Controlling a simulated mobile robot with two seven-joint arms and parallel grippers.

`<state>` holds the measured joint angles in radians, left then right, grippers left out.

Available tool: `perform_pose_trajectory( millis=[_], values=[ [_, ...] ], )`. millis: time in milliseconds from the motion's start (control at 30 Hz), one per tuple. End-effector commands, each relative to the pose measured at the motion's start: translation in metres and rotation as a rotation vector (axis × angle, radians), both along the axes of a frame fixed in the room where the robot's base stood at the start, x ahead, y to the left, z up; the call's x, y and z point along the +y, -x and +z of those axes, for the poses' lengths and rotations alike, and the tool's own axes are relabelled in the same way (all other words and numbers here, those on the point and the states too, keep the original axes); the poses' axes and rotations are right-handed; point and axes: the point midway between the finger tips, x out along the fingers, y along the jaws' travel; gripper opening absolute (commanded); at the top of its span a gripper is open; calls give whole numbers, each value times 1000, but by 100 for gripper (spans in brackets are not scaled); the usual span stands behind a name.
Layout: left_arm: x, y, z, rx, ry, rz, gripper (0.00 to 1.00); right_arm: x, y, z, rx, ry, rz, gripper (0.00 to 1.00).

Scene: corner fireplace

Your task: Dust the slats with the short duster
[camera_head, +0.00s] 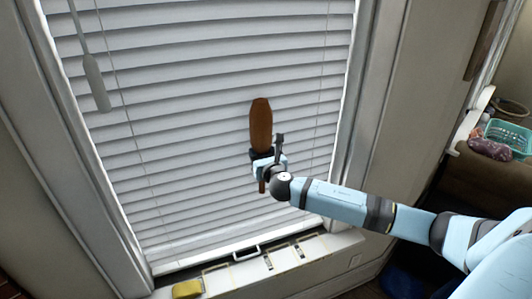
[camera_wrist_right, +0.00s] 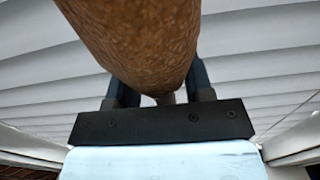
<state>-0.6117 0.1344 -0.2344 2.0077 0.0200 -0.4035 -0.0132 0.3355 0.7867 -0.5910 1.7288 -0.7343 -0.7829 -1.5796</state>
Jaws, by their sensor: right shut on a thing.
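The white slats (camera_head: 190,130) of a window blind fill the middle of the head view. The short duster (camera_head: 261,125), with a brown, roughly cylindrical head, stands about upright in front of the slats. My right gripper (camera_head: 266,162) is shut on the duster below its brown head. In the right wrist view the duster's brown head (camera_wrist_right: 140,40) looms large and hides part of the slats (camera_wrist_right: 250,65). Whether the duster touches the slats I cannot tell. My left gripper is not in view.
A sill (camera_head: 310,257) runs below the blind, with a yellow sponge-like block (camera_head: 186,289) and a light handle (camera_head: 246,253) near it. A grey wand (camera_head: 96,82) hangs at upper left. A teal basket (camera_head: 508,137) stands at far right.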

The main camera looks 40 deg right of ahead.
Motion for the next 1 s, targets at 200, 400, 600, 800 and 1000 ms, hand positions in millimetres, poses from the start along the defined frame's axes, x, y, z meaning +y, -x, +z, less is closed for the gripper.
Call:
perform_pose_trajectory(
  millis=[200,400,600,800,1000],
  values=[
    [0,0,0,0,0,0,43,20,-5,2,-3,-3,2,28],
    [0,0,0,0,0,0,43,28,-6,1,-1,-2,1,28],
    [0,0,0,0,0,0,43,39,-8,1,-2,-3,1,28],
    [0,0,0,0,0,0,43,56,-12,1,-3,-2,1,28],
    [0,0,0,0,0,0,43,63,-14,1,-1,-2,0,28]
  ],
)
